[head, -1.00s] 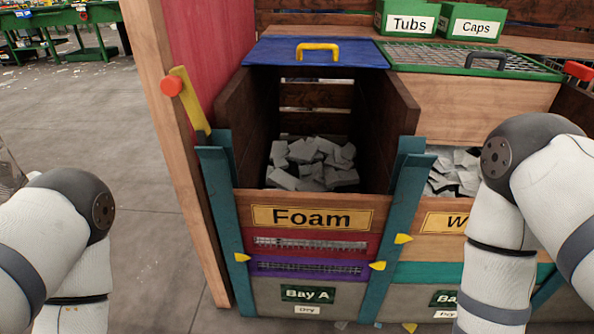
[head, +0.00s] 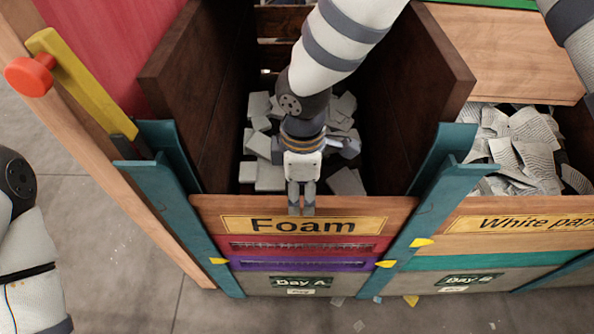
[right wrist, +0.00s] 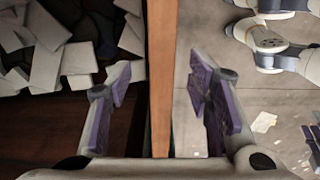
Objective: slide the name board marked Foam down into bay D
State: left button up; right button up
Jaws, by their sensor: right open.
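The name board marked Foam (head: 374,226) is a wooden board with a yellow label. It stands between two teal posts at the front of bay A, above a red and a purple slat. My right gripper (head: 301,209) is over the board's top edge, just above its label. In the right wrist view the open fingers (right wrist: 164,72) stand on either side of the board's top edge (right wrist: 161,85), one on the bin side and one outside, with gaps visible. My left gripper is out of view. Bay D is not in view.
Grey foam pieces (head: 268,177) lie in the bin behind the board, between dark wooden side walls (head: 425,85). The White paper board (head: 520,224) is at bay B to the right. A yellow lever with a red knob (head: 30,76) is at the left.

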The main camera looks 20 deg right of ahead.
notch_tip(320, 180, down, 10)
jog(key=shift+s+f+b, duration=0.15)
jog(key=shift+f+b, duration=0.05)
jog(key=shift+b, duration=0.45)
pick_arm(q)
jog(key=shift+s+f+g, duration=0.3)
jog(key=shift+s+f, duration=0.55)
pick_arm(e)
grip_shut()
jog(key=r+p, duration=0.1)
jog(key=r, duration=0.4)
jog(key=r+p, duration=0.2)
jog(key=r, duration=0.3)
jog(key=r+p, duration=0.2)
jog(key=r, duration=0.3)
jog(key=shift+w+r, duration=0.2)
jog(key=shift+w, duration=0.05)
notch_tip(320, 180, up, 19)
send_over(301, 218)
jog(key=w, duration=0.1)
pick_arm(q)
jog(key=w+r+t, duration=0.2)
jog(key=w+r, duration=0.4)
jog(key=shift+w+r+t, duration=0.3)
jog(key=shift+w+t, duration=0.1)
pick_arm(e)
jog(key=shift+w+d, duration=0.2)
jog(key=shift+f, duration=0.1)
